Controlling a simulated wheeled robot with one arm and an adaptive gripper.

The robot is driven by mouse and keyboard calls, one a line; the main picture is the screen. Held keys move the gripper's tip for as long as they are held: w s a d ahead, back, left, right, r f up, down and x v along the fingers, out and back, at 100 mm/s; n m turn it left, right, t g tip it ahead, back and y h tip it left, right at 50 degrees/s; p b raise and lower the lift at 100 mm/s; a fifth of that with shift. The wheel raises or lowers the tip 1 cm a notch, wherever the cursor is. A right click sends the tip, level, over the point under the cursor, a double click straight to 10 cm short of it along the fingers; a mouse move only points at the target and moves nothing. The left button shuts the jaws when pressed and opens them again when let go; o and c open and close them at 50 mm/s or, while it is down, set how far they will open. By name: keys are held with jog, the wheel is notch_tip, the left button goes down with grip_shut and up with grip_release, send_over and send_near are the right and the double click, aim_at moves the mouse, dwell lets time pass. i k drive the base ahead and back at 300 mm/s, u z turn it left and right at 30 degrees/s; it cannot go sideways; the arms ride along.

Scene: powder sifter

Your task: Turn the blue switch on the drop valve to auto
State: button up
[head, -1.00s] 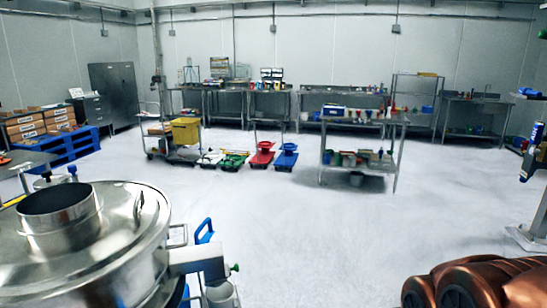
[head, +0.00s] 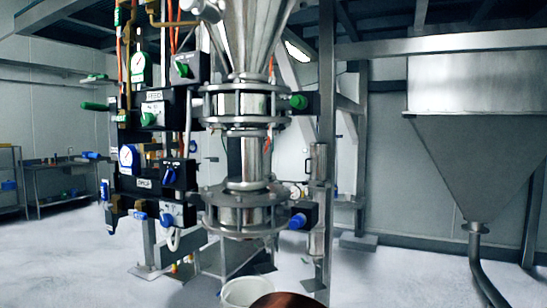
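A black box with a blue switch (head: 169,175) sits on the left of the steel column in the head view. A small plate beside it seems to read "DROP" (head: 144,183). The switch's handle looks roughly upright; its markings are too small to read. A lower box has another blue knob (head: 167,219). A blue knob (head: 298,221) is on the right of the lower steel valve (head: 240,215). Green switches (head: 183,70) (head: 149,118) sit higher on similar boxes. My gripper is not in view; only a copper-coloured part, likely mine, shows at the bottom edge.
A white bucket (head: 247,291) stands below the column. A steel hopper (head: 478,160) with a pipe is at the right. Steel posts (head: 327,130) stand by the column. Gauges, hoses and pipes crowd the left side. Floor (head: 70,265) is clear at the lower left.

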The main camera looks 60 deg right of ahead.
aim_at(170, 176)
jog(key=z, duration=1.85)
